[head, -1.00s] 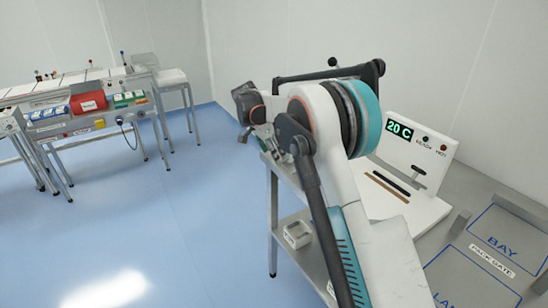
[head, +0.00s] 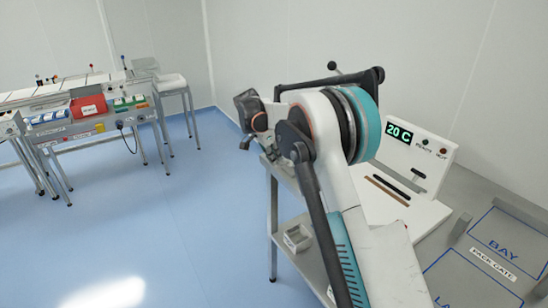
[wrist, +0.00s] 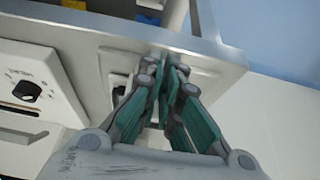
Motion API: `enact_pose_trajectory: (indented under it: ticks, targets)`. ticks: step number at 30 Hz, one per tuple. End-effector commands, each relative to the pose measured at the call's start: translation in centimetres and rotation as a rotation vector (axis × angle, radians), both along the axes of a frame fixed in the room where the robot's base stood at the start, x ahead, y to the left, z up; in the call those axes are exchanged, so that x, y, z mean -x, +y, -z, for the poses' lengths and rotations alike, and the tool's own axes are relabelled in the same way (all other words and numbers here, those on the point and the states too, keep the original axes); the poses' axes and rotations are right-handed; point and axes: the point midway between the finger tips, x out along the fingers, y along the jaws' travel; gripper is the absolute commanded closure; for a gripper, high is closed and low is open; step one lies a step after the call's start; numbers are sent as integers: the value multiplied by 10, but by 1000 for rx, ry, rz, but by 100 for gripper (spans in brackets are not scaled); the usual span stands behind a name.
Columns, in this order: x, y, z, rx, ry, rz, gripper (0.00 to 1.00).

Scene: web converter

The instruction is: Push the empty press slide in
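The white press (head: 418,160) stands on the metal bench at the right in the head view, with a green "20 C" display. My raised arm covers much of its left side, and I cannot make out the slide or whether it is empty. In the wrist view my gripper (wrist: 170,78) has its teal-padded fingers drawn together, with nothing visible held. The fingertips overlap a pale surface and the metal bench edge (wrist: 205,50); contact cannot be told. A white panel with a black knob (wrist: 26,91) is at the left.
Bench areas marked BAY (head: 505,245) and PACK GATE lie right of the press. A small white tray (head: 297,238) sits on the lower shelf. A second bench with a red box (head: 88,107) stands far left. Open blue floor lies between.

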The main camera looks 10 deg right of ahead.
Motion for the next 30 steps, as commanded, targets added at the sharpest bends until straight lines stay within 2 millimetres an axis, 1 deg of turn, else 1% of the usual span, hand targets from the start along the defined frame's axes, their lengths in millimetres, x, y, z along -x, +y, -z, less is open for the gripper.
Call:
enact_pose_trajectory:
  ticks: [11,14,16,20,30]
  targets:
    - [-1,1,1,-2,-4,-1,100]
    - [-2,-2,1,-2,-4,-1,100]
    - [-4,-8,0,-2,-4,1,100]
    - [-11,-28,-1,-2,-5,2,100]
    - [-37,-110,-2,-1,-6,2,100]
